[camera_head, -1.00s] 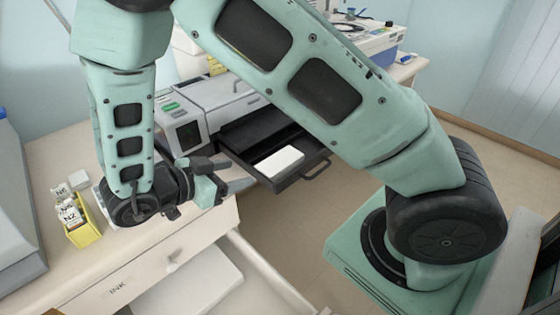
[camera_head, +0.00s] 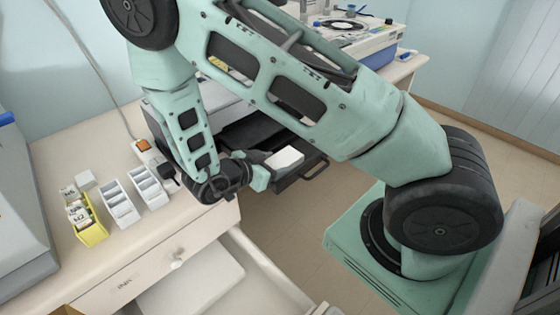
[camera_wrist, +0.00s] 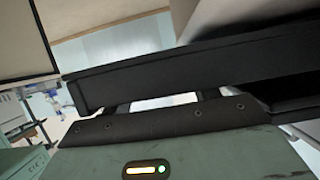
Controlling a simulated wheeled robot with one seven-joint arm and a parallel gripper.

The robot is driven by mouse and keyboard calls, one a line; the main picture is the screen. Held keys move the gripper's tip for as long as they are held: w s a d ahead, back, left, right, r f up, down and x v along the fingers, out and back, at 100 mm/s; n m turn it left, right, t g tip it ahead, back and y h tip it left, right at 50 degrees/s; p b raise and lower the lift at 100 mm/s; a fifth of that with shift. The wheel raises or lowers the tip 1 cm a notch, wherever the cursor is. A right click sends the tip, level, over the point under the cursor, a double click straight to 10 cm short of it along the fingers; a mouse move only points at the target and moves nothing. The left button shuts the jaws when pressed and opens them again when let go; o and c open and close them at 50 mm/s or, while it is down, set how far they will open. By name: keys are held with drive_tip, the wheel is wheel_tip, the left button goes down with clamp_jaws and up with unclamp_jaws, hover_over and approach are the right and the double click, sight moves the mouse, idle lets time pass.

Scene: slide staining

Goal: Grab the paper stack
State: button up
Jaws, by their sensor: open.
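A white block that looks like the paper stack (camera_head: 285,158) lies in a black pulled-out tray (camera_head: 300,177) at the front of the grey machine. My gripper (camera_head: 265,170) is at the tray's left side, close to the stack's left end. Its fingertips are partly hidden, and I cannot tell whether they touch the stack. In the wrist view, a long black wall (camera_wrist: 180,75), probably the tray's, crosses in front of my gripper (camera_wrist: 165,101). A pale strip shows between the fingers. I see no hold on the stack.
A lower drawer (camera_head: 265,262) stands open with a flat white slab (camera_head: 195,282) inside. White slotted racks (camera_head: 120,203) and a yellow box (camera_head: 88,228) with labelled items stand on the bench. My arm hides part of the machine. Floor beyond the tray is clear.

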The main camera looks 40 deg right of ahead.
drive_tip(key=c, duration=0.7)
